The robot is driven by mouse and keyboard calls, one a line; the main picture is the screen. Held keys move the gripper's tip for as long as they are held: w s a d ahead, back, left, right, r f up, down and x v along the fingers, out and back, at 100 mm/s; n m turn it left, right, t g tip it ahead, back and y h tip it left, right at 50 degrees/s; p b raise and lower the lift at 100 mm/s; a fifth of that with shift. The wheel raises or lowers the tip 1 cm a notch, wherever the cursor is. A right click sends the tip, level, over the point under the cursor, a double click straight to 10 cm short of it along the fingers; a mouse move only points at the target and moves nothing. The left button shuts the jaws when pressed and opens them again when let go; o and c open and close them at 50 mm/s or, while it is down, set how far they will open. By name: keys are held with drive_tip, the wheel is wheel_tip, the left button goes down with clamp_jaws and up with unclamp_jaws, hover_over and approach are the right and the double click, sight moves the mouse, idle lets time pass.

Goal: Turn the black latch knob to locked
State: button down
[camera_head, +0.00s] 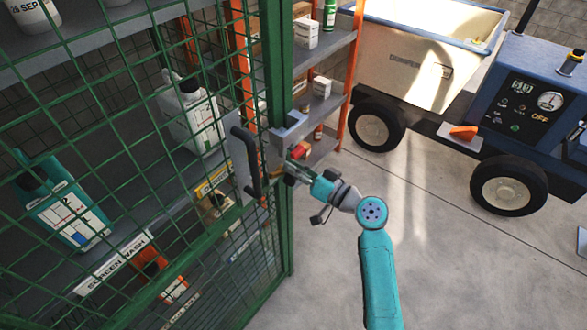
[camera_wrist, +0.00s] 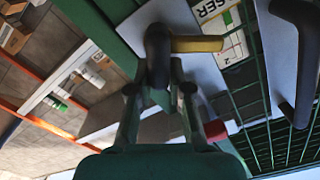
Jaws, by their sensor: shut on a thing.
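The black latch knob (camera_wrist: 158,44) shows in the wrist view on a grey plate, with a yellow bar reaching out to its right. My gripper (camera_wrist: 159,92) has its two fingers on either side of the knob's lower part and is shut on it. In the head view my gripper (camera_head: 296,168) is at the edge of the green mesh door, by the grey latch bracket (camera_head: 290,130). There the knob is mostly hidden by my gripper. I cannot read a locked or unlocked mark in either view.
The black door handle (camera_head: 246,162) stands out just left of my gripper; it also shows in the wrist view (camera_wrist: 302,60). Shelves with bottles and boxes are behind the mesh. A blue cart (camera_head: 520,95) with black wheels stands at the right. The floor (camera_head: 440,240) between is clear.

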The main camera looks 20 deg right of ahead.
drive_tip(key=m, duration=0.3)
drive_tip(key=f+m, duration=0.1)
drive_tip(key=m, duration=0.3)
drive_tip(key=d+f+m, duration=0.1)
drive_tip(key=m, duration=0.3)
drive_tip(key=shift+w+f, duration=0.1)
drive_tip(key=shift+w, duration=0.25)
drive_tip(key=shift+m, duration=0.4)
drive_tip(key=c, duration=1.1)
unclamp_jaws()
drive_tip(key=v, duration=1.2)
